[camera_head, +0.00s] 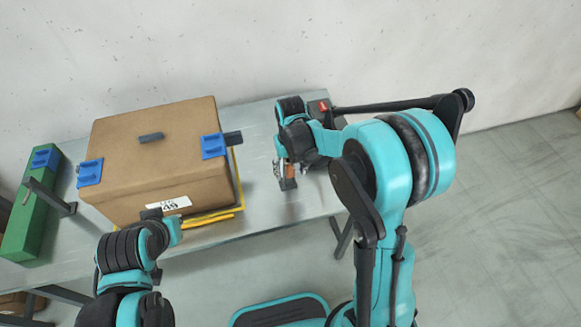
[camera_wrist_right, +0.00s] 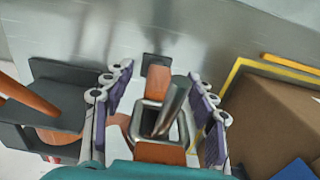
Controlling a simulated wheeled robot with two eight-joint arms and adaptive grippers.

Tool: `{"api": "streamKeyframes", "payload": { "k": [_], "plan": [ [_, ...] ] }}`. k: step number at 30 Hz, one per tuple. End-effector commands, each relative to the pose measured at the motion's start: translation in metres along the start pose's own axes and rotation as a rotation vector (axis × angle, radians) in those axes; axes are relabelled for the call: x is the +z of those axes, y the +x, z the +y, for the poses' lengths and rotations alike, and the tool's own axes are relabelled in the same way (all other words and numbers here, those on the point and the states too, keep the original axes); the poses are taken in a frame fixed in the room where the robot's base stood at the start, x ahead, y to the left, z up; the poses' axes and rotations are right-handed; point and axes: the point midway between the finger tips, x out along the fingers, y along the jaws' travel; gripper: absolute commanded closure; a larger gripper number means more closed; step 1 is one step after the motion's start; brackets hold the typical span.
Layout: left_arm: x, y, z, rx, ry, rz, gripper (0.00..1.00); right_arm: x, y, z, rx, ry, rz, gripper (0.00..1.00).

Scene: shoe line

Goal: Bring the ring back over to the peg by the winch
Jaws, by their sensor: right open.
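My right gripper (camera_head: 287,172) is over the table, right of the brown box. In the right wrist view it is open (camera_wrist_right: 158,115), with purple-padded fingers on both sides of a squarish grey ring (camera_wrist_right: 183,128). A metal peg (camera_wrist_right: 172,106) stands up through the ring's opening, leaning in the picture; contact between them is unclear. A brown block (camera_wrist_right: 160,154) sits at the ring's near side. The winch (camera_wrist_right: 45,110), a dark bracket with an orange-brown drum, is just left of the fingers. My left gripper (camera_head: 160,222) is at the box's front edge; its fingertips are unclear.
The brown box (camera_head: 150,170) has blue corner clips and a white label, with a yellow frame (camera_head: 240,190) around its base. A green case (camera_head: 30,220) lies at the table's left end. The grey tabletop (camera_head: 262,170) is bare between box and right gripper.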

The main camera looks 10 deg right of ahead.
Motion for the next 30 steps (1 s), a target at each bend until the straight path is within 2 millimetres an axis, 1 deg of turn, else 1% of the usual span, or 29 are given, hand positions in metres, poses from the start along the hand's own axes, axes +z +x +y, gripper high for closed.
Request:
{"api": "streamKeyframes", "payload": {
  "k": [2,5,8,12,15,18,22,27,30],
  "plan": [
    [0.0,0.0,0.0,0.0,0.0,0.0,1.0,0.0,-0.004,0.0,0.0,0.0,0.0,0.43],
    [0.0,0.0,0.0,0.0,0.0,0.0,1.0,0.0,-0.017,0.0,0.0,0.0,0.0,0.43],
    [0.0,0.0,0.0,0.0,0.0,0.0,1.0,0.001,-0.037,0.0,0.0,0.0,0.0,0.43],
    [0.0,0.0,0.0,0.0,0.0,0.0,1.0,0.001,-0.069,0.0,0.0,0.0,0.0,0.43],
    [0.0,0.0,0.0,0.0,0.0,0.0,1.0,0.001,-0.089,0.0,0.0,0.0,0.0,0.43],
    [0.0,0.0,0.0,0.0,0.0,0.0,1.0,0.0,-0.104,0.0,0.0,0.0,0.0,0.43],
    [0.0,0.0,0.0,0.0,0.0,0.0,1.0,0.0,-0.116,0.0,0.0,0.0,0.0,0.43],
    [0.0,0.0,0.0,0.0,0.0,0.0,1.0,0.0,-0.12,0.0,0.0,0.0,0.001,0.43],
    [0.0,0.0,0.0,0.0,0.0,0.0,1.0,0.007,-0.124,0.002,-0.001,0.001,0.02,0.43]
  ]
}}
